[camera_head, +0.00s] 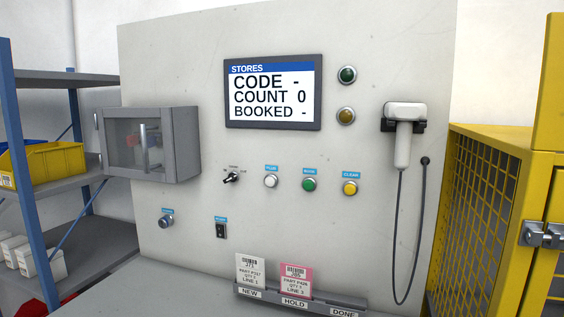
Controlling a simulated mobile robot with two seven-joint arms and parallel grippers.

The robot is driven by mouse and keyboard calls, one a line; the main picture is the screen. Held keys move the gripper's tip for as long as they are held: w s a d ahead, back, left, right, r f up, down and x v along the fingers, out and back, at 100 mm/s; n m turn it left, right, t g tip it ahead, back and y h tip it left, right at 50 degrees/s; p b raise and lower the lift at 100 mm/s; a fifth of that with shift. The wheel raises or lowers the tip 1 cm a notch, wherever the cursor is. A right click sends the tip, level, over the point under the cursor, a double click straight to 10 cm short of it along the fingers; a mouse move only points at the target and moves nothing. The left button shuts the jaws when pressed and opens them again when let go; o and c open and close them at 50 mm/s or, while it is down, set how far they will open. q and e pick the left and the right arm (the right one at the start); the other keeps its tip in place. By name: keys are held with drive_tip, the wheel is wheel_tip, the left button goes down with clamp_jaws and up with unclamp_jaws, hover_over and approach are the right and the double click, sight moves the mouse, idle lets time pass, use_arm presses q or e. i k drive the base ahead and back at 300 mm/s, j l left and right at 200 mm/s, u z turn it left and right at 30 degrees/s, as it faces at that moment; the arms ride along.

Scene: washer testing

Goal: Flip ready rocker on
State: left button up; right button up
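A small black rocker switch (220,231) sits low on the pale grey panel (350,220), under a blue label too small to read surely. Which way the rocker is tipped is too small to tell. The screen (273,92) above shows STORES, CODE -, COUNT 0 and BOOKED -. Neither of my grippers is in view.
A selector lever (232,178), a white button (271,181), a green button (310,184) and a yellow button (350,188) line the panel. A round switch (166,221) is left of the rocker. A grey cabinet (150,143), hanging scanner (403,135) and card holder (300,297) surround them.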

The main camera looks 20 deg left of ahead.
sight(220, 228)
drive_tip(key=k+l+u, duration=0.15)
drive_tip(key=u, duration=1.05)
drive_tip(key=i+j, duration=0.15)
drive_tip(key=j, duration=0.25)
drive_tip(key=i+j, duration=0.15)
drive_tip(key=j, duration=0.25)
drive_tip(key=i+j, duration=0.15)
drive_tip(key=j, duration=0.25)
drive_tip(key=i+j, duration=0.15)
drive_tip(key=j, duration=0.25)
drive_tip(key=i+j, duration=0.15)
drive_tip(key=j, duration=0.25)
drive_tip(key=i+j, duration=0.1)
drive_tip(key=j, duration=0.3)
drive_tip(key=i+j, duration=0.15)
drive_tip(key=j, duration=0.25)
